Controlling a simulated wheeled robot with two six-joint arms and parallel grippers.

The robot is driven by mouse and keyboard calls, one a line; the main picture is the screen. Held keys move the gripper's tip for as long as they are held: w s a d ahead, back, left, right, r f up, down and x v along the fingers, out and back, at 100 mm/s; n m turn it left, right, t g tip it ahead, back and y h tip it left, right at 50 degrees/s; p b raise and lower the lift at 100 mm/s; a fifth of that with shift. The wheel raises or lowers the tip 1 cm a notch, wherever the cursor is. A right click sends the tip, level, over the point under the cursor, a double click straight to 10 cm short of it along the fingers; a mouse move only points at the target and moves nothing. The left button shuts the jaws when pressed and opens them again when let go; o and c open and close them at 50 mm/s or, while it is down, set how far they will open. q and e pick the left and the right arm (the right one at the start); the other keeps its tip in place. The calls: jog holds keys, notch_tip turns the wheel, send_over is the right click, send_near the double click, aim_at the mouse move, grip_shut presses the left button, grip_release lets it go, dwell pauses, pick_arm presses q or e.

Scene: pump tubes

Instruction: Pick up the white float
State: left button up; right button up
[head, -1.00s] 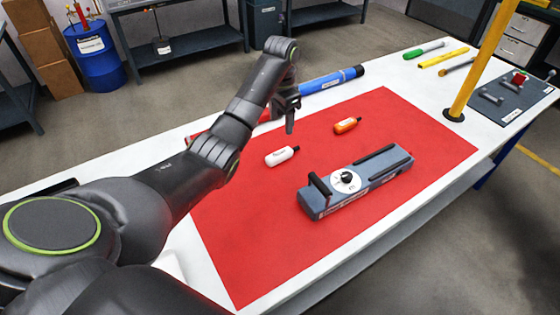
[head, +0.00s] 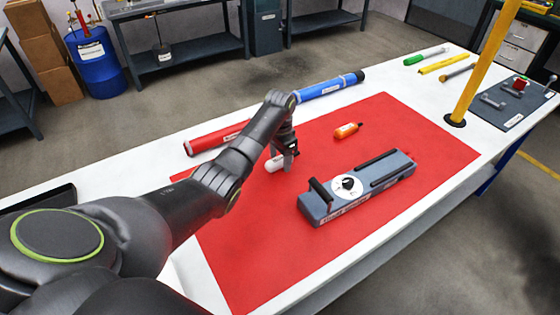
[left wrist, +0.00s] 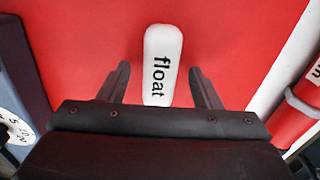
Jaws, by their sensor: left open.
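The white float (left wrist: 162,58), with black lettering reading "float", lies on the red mat (left wrist: 250,35). In the left wrist view my left gripper (left wrist: 160,80) is open, with one finger on each side of the float's lower part and visible gaps on both sides. In the head view the left gripper (head: 287,161) is low over the mat, and the white float (head: 274,164) is partly hidden behind it. I cannot tell the gripper's exact height above the mat. My right gripper is not in view.
A grey device with a dial (head: 357,187) stands on the mat to the right. An orange float (head: 346,130) lies farther back. A red tube (head: 212,138) and a blue tube (head: 330,88) lie along the table's far edge. A yellow post (head: 480,70) stands at the right.

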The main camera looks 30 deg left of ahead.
pick_arm(q)
jog(key=shift+f, duration=0.2)
jog(key=c, duration=1.1)
